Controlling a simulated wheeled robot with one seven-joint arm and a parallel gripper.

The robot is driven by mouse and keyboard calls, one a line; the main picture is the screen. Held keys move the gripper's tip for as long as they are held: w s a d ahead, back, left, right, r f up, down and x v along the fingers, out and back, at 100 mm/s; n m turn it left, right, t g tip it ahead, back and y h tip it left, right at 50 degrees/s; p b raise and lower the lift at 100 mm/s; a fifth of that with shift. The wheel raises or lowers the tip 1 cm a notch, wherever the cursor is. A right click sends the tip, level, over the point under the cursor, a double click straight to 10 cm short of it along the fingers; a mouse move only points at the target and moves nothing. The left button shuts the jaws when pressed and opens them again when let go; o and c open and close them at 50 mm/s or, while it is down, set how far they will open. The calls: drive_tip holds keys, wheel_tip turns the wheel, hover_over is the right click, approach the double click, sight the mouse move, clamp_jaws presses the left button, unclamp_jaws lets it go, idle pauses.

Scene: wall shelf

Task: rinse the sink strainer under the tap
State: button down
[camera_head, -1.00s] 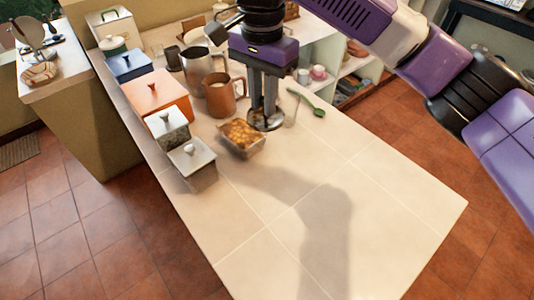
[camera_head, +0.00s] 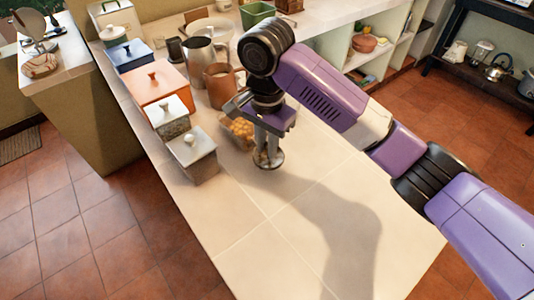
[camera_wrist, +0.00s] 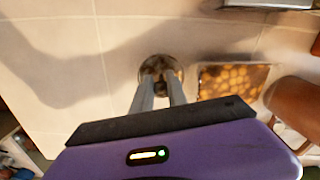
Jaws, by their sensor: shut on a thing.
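My gripper (camera_head: 268,152) points down over the tiled counter and is shut on the sink strainer (camera_head: 269,163), a small round dark metal disc. The strainer also shows between my fingertips in the wrist view (camera_wrist: 158,66). It is low over the counter; I cannot tell whether it touches the surface. No tap or running water can be made out in either view.
A tray of golden-brown food (camera_head: 238,130) is close to my gripper. A brown mug (camera_head: 219,88), a metal pitcher (camera_head: 201,63) and lidded boxes, one orange (camera_head: 158,92), line the counter's left. The counter's front (camera_head: 300,235) is clear.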

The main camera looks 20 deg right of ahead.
wheel_tip(320, 180, down, 3)
drive_tip(key=shift+f, duration=0.1)
drive_tip(key=c, duration=1.3)
unclamp_jaws()
wheel_tip(320, 180, up, 12)
drive_tip(key=shift+r+p, duration=0.15)
drive_tip(key=shift+p, duration=0.9)
